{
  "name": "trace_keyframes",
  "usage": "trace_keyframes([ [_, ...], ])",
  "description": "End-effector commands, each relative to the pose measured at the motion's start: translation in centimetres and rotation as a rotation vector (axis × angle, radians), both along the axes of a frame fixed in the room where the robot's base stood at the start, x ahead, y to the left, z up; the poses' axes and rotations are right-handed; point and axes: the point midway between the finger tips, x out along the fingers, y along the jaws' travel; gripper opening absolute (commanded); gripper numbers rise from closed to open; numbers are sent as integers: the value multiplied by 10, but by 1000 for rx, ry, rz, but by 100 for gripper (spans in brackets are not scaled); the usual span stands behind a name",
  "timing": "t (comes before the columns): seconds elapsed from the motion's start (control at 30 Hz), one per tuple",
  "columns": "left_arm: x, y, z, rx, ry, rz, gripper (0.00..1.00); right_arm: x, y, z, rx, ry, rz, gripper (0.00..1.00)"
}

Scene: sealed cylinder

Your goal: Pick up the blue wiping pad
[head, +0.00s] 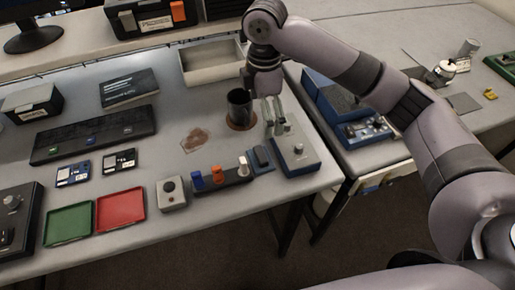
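The blue wiping pad (261,157) looks like a small dark blue block. It lies near the front edge of the table, between a row of coloured knobs and a grey control box. My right gripper (273,130) points down above the back of the grey box, up and to the right of the pad. Its fingers look parted, with nothing seen between them, and it is apart from the pad. My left gripper is not in view.
The grey control box (295,156) stands right of the pad, and the knob strip (224,183) stands left. A dark cup (239,107) stands behind, near a brown stain (196,139). Green (68,224) and red (120,210) trays lie at left. A gap separates the right table.

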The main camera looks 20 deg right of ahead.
Motion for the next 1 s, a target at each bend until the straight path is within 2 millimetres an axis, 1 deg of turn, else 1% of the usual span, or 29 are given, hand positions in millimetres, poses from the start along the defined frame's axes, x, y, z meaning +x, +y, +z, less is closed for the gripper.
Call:
trace_keyframes([
  [0.03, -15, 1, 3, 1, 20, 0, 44, -2, -1, -10, -1, 7, 0, 98],
  [0.2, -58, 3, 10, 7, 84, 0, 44, -2, 0, -47, 0, 6, -2, 98],
  [0.3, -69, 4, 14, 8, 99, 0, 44, -2, 0, -68, 0, 5, -1, 98],
  [0.37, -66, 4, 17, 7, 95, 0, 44, -2, 0, -80, 0, 4, -2, 98],
  [0.47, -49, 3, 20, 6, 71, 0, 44, -1, 0, -95, 0, 3, -2, 98],
  [0.5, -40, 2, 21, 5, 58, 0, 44, -1, 0, -100, 1, 1, -1, 98],
  [0.6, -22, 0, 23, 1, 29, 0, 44, -1, 0, -106, 1, 0, -1, 98],
  [0.67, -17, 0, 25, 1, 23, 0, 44, -1, 0, -109, 1, 0, -1, 98],
  [0.77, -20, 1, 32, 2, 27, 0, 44, -1, -1, -118, 0, 3, -1, 98],
  [0.87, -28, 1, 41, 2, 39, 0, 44, -1, -2, -133, -1, 4, -2, 98],
  [0.9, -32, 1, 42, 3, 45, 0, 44, -1, -2, -140, 0, 3, -1, 98],
  [1.0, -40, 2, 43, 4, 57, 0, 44, -1, -1, -153, 0, 1, 0, 98],
])
